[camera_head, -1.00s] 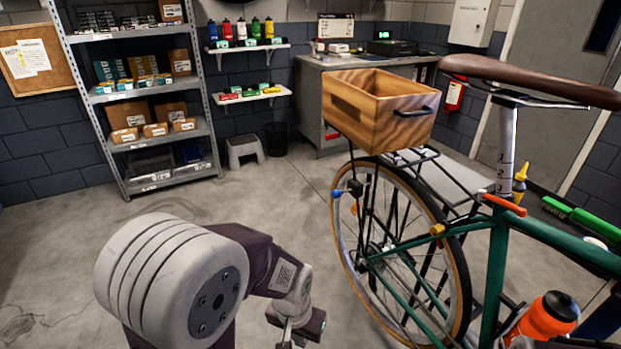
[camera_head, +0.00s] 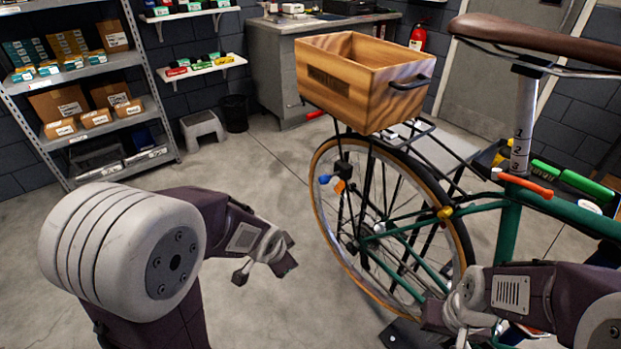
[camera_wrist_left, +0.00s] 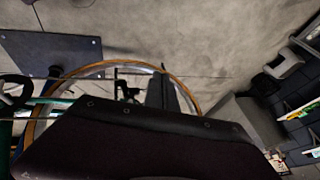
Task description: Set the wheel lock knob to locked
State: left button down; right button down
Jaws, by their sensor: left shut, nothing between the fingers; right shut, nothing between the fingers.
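The green bike stands at the right in the head view, with its rear wheel (camera_head: 318,215) facing me. A yellow knob (camera_head: 444,212) sits on the frame tube by the wheel rim. It may be the wheel lock knob; its setting is too small to read. My left gripper (camera_head: 284,264) is left of the wheel, apart from it, shut and empty. In the left wrist view its shut fingers (camera_wrist_left: 168,95) show in front of the wheel (camera_wrist_left: 185,88). My right gripper (camera_head: 438,318) is low in front of the wheel, below the yellow knob, shut and empty; its tips are hard to make out.
A wooden crate (camera_head: 345,85) sits on the rear rack. An orange-red lever (camera_head: 526,185) and blue (camera_head: 325,179) and orange (camera_head: 339,186) parts are on the bike. A dark plate (camera_wrist_left: 45,52) lies on the floor. Shelving (camera_head: 165,148) and a stool (camera_head: 202,127) stand behind. Floor at left is clear.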

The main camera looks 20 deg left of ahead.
pick_arm(q)
jog(key=w+r+m+t, duration=0.1)
jog(key=w+r+m, duration=0.1)
jog(key=w+m, duration=0.1)
jog(key=m+t+h+p, duration=0.2)
jog(key=m+h+p, duration=0.3)
jog(key=m+p, duration=0.7)
send_near(325, 179)
notch_tip(325, 179, down, 4)
jog(key=s+d+m, duration=0.1)
jog(key=s, duration=0.1)
jog(key=s+a+r+m+g+h+p, duration=0.1)
jog(key=s+a+r+m+p, duration=0.15)
jog(key=a+r+p, duration=0.7)
jog(key=s+d+x, duration=0.1)
jog(key=x, duration=1.5)
jog(key=shift+w+d+n+p, duration=0.2)
jog(key=shift+d+n+p, duration=0.15)
jog(key=shift+d+p, duration=0.1)
